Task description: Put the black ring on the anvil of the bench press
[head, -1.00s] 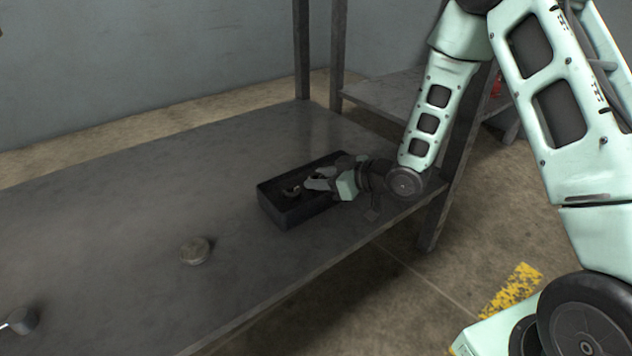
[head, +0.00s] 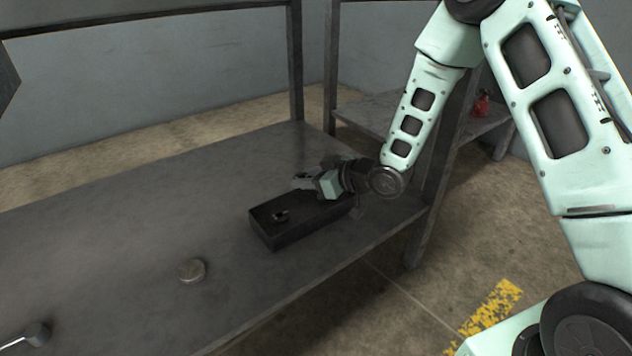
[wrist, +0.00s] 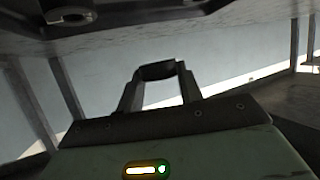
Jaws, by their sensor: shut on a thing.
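My gripper (head: 303,183) is just above the black tray (head: 283,240), near the tray's far end. In the wrist view its two fingers (wrist: 158,88) are shut on the black ring (wrist: 157,71), which sits between the tips. The ring cannot be made out in the head view. A small dark metal piece (head: 281,215) lies in the tray. I cannot identify the bench press or its anvil in these views.
The tray stands on a dark metal bench (head: 130,220). A round grey disc (head: 191,270) lies left of the tray, and a small cylinder with a rod (head: 38,334) is at lower left. Bench posts (head: 295,60) rise behind. A red object (head: 482,104) sits on a side shelf.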

